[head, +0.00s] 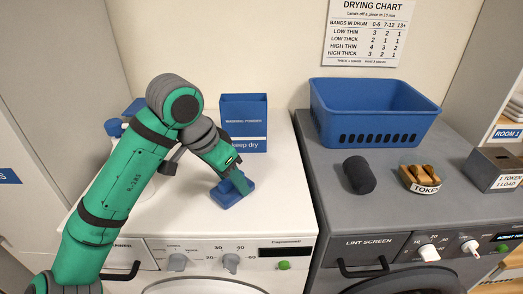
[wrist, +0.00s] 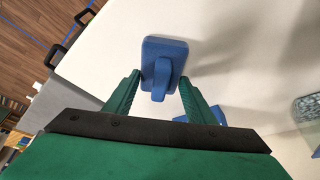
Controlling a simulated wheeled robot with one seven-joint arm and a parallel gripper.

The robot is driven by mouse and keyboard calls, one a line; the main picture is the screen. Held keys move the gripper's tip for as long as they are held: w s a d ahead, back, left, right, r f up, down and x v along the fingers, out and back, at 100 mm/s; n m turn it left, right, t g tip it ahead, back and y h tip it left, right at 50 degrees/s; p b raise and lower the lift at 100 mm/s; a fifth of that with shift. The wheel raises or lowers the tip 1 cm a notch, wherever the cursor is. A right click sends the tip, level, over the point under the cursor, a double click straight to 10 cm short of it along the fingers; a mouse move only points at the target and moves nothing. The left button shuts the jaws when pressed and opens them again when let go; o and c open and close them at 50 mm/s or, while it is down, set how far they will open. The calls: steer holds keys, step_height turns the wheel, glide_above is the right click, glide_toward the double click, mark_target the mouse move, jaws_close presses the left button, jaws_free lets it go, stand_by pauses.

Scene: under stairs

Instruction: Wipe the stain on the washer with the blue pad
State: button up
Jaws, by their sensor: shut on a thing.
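The blue pad (head: 227,197) is a flat block with an upright grip, on or just above the white top of the washer (head: 285,205), near its front. My gripper (head: 241,182) points down at it and is shut on its grip. In the wrist view the pad (wrist: 178,50) shows ahead, with the fingers of my gripper (wrist: 160,82) on either side of its grip. I cannot make out a stain on the washer top in either view; grey shadows lie there, and my arm hides part of the left side.
A blue washing powder box (head: 244,120) stands behind my gripper. Other blue items (head: 115,127) are at the back left. On the grey machine to the right are a blue basket (head: 375,100), a black cylinder (head: 358,174), a token bowl (head: 422,180) and a metal box (head: 494,168).

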steer(key=shift+s+d, duration=0.2)
steer(key=shift+d, duration=0.65)
steer(key=d, duration=0.5)
step_height(320, 180, up, 2)
steer(key=shift+r, duration=0.2)
steer(key=shift+a+r, duration=0.2)
steer(key=shift+r, duration=0.8)
steer(key=shift+s+d+r, duration=0.1)
steer(key=shift+r, duration=1.8)
